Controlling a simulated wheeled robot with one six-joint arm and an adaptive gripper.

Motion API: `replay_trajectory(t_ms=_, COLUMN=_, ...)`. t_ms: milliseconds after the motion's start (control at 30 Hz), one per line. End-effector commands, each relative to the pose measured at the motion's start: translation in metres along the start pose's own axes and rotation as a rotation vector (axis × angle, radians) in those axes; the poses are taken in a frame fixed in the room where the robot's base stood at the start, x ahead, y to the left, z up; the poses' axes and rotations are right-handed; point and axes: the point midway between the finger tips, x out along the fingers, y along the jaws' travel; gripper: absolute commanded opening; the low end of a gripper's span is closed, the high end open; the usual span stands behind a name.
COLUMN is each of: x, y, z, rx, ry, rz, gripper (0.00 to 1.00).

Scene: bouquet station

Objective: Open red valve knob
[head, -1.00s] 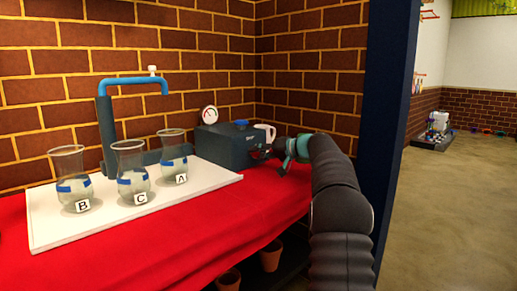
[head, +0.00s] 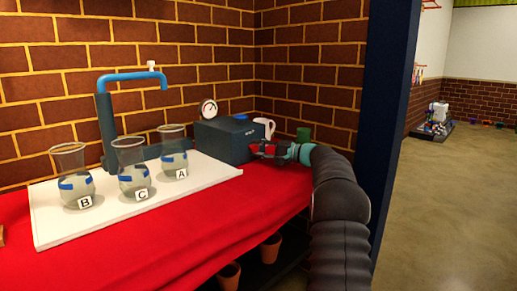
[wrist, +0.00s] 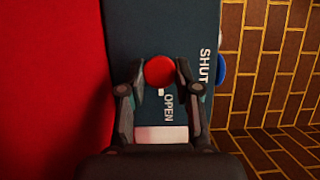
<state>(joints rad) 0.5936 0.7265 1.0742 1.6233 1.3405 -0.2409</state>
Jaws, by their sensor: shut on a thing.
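The red valve knob (wrist: 160,71) is on the front of a dark blue-grey box (wrist: 143,27), which also shows in the head view (head: 218,141). "SHUT" and "OPEN" are printed on the face beside the knob. A small white mark at the knob's lower edge lies close to the word "OPEN". My gripper (wrist: 161,72) is shut on the red knob, with one finger on each side. In the head view my gripper (head: 268,150) meets the box's right-hand face, and its fingers hide most of the knob.
A white board (head: 60,228) holds flasks B (head: 72,184), C (head: 134,180) and A (head: 173,163) beneath a blue-piped tap (head: 130,76). A gauge (head: 208,108) and white jug (head: 265,127) stand by the box. A brick wall (head: 190,45) closes the back.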

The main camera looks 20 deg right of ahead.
Motion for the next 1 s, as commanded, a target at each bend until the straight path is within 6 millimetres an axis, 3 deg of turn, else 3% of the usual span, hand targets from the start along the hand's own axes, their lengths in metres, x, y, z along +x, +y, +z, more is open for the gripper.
replay_trajectory(t_ms=533, x=-0.0001, y=-0.0004, z=-0.0006, rx=0.019, ry=0.003, rz=-0.009, gripper=0.00)
replay_trajectory(t_ms=567, x=-0.0001, y=-0.0004, z=-0.0006, rx=0.019, ry=0.003, rz=-0.009, gripper=0.40)
replay_trajectory(t_ms=633, x=0.0000, y=-0.0004, z=-0.0004, rx=0.019, ry=0.002, rz=-0.009, gripper=0.57)
replay_trajectory(t_ms=1000, x=-0.0024, y=0.0000, z=0.0000, rx=0.019, ry=0.001, rz=-0.008, gripper=0.57)
